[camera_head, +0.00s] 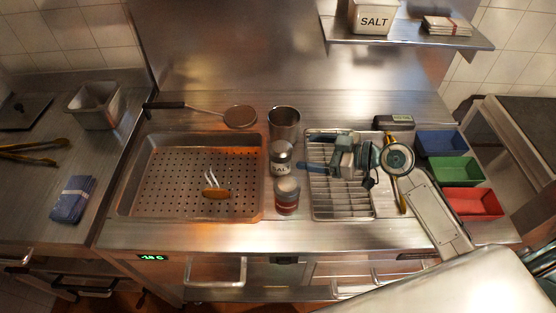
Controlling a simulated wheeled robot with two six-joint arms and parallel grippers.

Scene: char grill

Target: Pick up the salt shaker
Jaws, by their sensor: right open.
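The salt shaker (281,157), a metal-topped shaker with a salt label, stands upright on the steel counter between the perforated pan and the wire rack. My right gripper (312,153) comes in from the right, over the wire rack, just right of the shaker. Its fingers point left at the shaker and are open and empty. Whether the fingertips reach beside the shaker I cannot tell. My left gripper is not in view.
A second shaker (287,196) with reddish contents stands just in front. A metal cup (284,123) stands behind. The perforated pan (165,206) with a spatula-like item is on the left. The wire rack (342,208) lies under my gripper. Blue, green and red bins (460,171) stand right.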

